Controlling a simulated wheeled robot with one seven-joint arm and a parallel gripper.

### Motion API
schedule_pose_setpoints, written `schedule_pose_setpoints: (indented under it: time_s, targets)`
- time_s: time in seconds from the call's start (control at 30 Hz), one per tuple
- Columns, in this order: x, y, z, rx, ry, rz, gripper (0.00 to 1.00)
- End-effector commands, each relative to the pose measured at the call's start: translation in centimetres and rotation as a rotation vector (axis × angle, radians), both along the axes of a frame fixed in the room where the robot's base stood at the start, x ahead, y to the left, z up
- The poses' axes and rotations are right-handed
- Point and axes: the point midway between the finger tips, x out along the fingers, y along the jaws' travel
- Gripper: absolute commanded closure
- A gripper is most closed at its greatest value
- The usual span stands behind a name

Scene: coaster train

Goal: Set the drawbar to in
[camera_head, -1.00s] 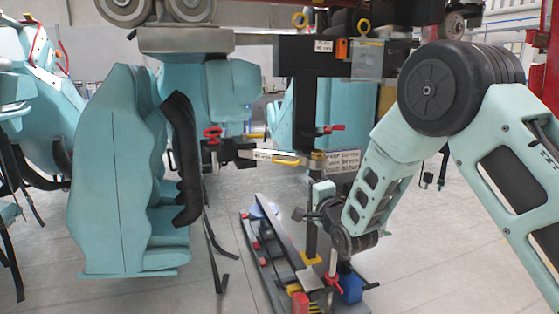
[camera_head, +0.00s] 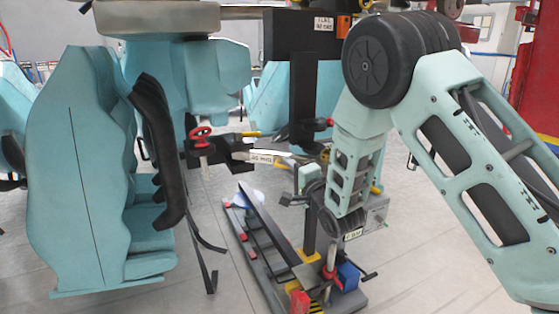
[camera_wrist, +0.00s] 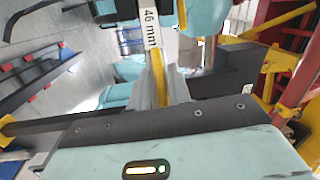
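The drawbar appears to be the dark horizontal bar with a white label (camera_head: 262,157), left of the black post. In the wrist view its label (camera_wrist: 152,28) reads "46 mm". A yellow strip (camera_wrist: 158,72) runs from near this label toward my gripper. My gripper (camera_head: 297,160) is by the right end of the bar, partly hidden by my arm and the stand. In the wrist view, grey finger-like parts (camera_wrist: 160,94) lie close around the yellow strip. I cannot tell whether they grip it or only flank it.
A red handwheel (camera_head: 200,135) is at the bar's left end. A teal seat (camera_head: 85,170) with a black restraint stands at left. A low rail stand (camera_head: 262,245) with red and blue blocks is below. A black post (camera_head: 303,100) rises behind. Open floor lies at right.

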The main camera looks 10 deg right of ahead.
Motion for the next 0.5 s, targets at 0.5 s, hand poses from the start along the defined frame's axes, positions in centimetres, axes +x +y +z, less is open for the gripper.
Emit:
schedule_pose_setpoints:
  time_s: [0.5]
  targets:
    - [-0.1,-0.11,0.04,0.0,0.0,0.0,1.0]
